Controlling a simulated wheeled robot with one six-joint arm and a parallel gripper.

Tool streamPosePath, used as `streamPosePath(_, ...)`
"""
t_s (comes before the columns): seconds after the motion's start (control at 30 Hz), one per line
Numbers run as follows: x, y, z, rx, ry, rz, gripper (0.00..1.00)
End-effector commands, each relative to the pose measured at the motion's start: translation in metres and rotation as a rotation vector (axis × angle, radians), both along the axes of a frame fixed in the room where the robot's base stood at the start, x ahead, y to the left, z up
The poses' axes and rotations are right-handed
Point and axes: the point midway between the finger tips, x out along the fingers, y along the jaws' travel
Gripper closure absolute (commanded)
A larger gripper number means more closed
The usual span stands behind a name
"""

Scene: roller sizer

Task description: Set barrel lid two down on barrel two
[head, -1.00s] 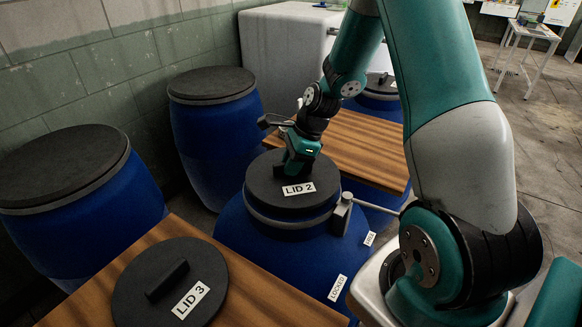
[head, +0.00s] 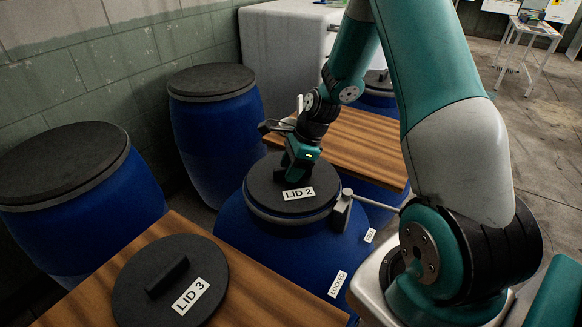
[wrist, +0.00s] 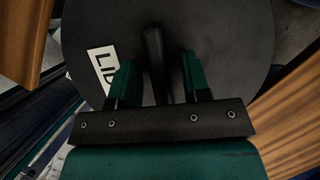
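Barrel lid two (head: 265,183), a dark round lid labelled LID 2, lies flat on top of the blue barrel two (head: 262,245), inside or against the grey ring at its rim. I cannot tell how tightly it is seated. My gripper (head: 293,172) is down at the lid's handle. In the wrist view, my gripper (wrist: 158,80) has a finger on each side of the upright handle (wrist: 154,50), with a gap visible on both sides. The lid (wrist: 225,45) fills most of that view.
A clamp block with a lever (head: 375,199) sticks out right from barrel two, near FREE and LOCKED (head: 338,284) labels. Lid three (head: 135,285) lies on a wooden board in front. Another board (head: 365,145) is behind. Closed blue barrels (head: 215,130) stand left.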

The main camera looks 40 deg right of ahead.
Motion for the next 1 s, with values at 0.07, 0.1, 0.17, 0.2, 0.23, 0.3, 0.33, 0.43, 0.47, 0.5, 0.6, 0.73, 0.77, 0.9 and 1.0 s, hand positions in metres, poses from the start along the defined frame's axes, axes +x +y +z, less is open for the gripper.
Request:
streamPosePath(0.07,0.000,0.000,0.000,0.000,0.000,0.000,0.55)
streamPosePath(0.1,0.000,0.000,0.000,0.000,0.000,0.000,0.55)
streamPosePath(0.17,0.000,0.000,0.000,0.000,0.000,0.000,0.55)
streamPosePath(0.2,0.000,0.000,0.000,0.000,0.000,0.000,0.55)
streamPosePath(0.23,0.000,0.000,0.000,0.000,0.000,0.000,0.55)
streamPosePath(0.3,0.000,0.000,0.003,0.000,0.000,0.000,0.55)
streamPosePath(0.33,0.000,0.000,0.006,0.000,-0.001,0.000,0.55)
streamPosePath(0.43,0.000,-0.002,0.018,-0.001,-0.003,-0.001,0.55)
streamPosePath(0.47,-0.001,-0.004,0.022,-0.002,-0.004,-0.002,0.55)
streamPosePath(0.5,-0.002,-0.007,0.029,-0.002,-0.005,-0.002,0.55)
streamPosePath(0.6,-0.006,-0.016,0.051,-0.002,-0.007,-0.002,0.55)
streamPosePath(0.73,-0.011,-0.026,0.078,-0.003,-0.005,-0.002,0.55)
streamPosePath(0.77,-0.012,-0.028,0.084,-0.002,-0.005,-0.002,0.55)
streamPosePath(0.9,-0.017,-0.037,0.107,-0.002,-0.002,-0.002,0.55)
streamPosePath(1.0,-0.018,-0.040,0.117,0.000,-0.002,-0.001,0.55)
